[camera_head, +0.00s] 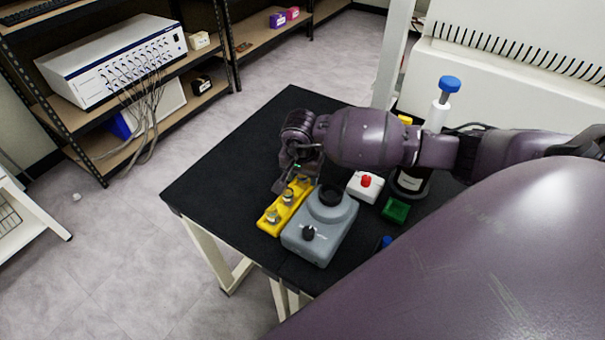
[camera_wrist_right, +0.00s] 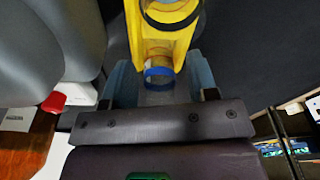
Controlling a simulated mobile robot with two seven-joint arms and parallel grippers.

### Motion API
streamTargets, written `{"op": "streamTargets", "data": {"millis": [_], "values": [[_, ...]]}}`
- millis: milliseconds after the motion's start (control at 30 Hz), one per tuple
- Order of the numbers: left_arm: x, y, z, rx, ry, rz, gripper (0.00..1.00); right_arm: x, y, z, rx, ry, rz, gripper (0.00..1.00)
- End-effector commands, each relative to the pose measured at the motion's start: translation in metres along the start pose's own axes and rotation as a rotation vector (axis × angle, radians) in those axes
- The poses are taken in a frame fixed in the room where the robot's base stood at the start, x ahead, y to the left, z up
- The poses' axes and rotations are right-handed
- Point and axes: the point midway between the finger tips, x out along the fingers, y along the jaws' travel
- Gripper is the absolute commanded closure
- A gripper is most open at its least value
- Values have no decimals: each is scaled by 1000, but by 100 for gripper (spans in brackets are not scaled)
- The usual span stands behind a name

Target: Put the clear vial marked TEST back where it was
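A yellow rack (camera_head: 266,225) stands on the black table and holds small vials with metallic tops, such as this vial (camera_head: 288,196). My right gripper (camera_head: 294,172) points down at the rack's far end. In the right wrist view, a clear vial with a blue band (camera_wrist_right: 158,76) lies between the two bluish fingers of the right gripper (camera_wrist_right: 160,85), at the end of the yellow rack (camera_wrist_right: 160,40). Whether the fingers press on this vial is unclear. No TEST mark is readable. My left gripper is not in view.
A grey device with a black round top (camera_head: 322,228) stands right beside the rack. A white box with a red button (camera_head: 365,186) and a green block (camera_head: 396,210) are farther right. The table's left part (camera_head: 235,170) is clear.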

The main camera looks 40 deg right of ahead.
Motion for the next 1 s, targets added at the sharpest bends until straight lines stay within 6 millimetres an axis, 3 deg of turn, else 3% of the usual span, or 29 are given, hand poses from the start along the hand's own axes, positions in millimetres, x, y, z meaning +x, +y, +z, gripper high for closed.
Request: {"op": "streamTargets", "data": {"millis": [367, 800, 1000], "values": [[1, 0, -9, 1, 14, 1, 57, -10, -1, -1, -1, 2, -3, 47], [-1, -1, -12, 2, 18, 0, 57, -90, 0, -1, -1, 3, -2, 47], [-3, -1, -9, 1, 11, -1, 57, -114, 0, -1, -1, 1, -1, 47]]}}
